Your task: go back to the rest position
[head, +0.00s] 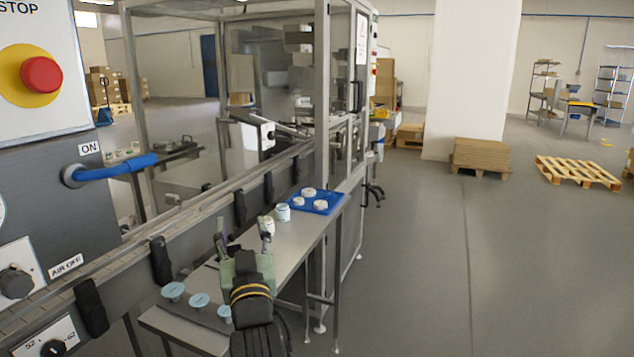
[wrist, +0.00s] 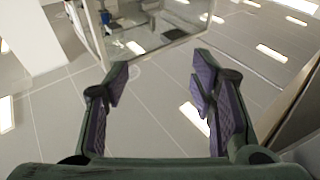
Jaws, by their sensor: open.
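My gripper (head: 243,238) is in the lower middle of the head view, in front of the narrow steel side table (head: 300,236). Its two fingers are spread apart. In the wrist view the gripper (wrist: 158,80) shows purple finger pads wide apart with nothing between them, only floor and the glass enclosure beyond. A small white jar (head: 283,212) stands on the table just beyond the gripper, apart from it. The gripper and forearm hide part of the table.
A blue tray (head: 331,197) with white round pieces lies at the table's far end. Several pale blue discs (head: 172,290) sit at the near end. The conveyor machine (head: 190,222) runs along the left, below a control panel (head: 45,190). The floor (head: 430,270) to the right is clear.

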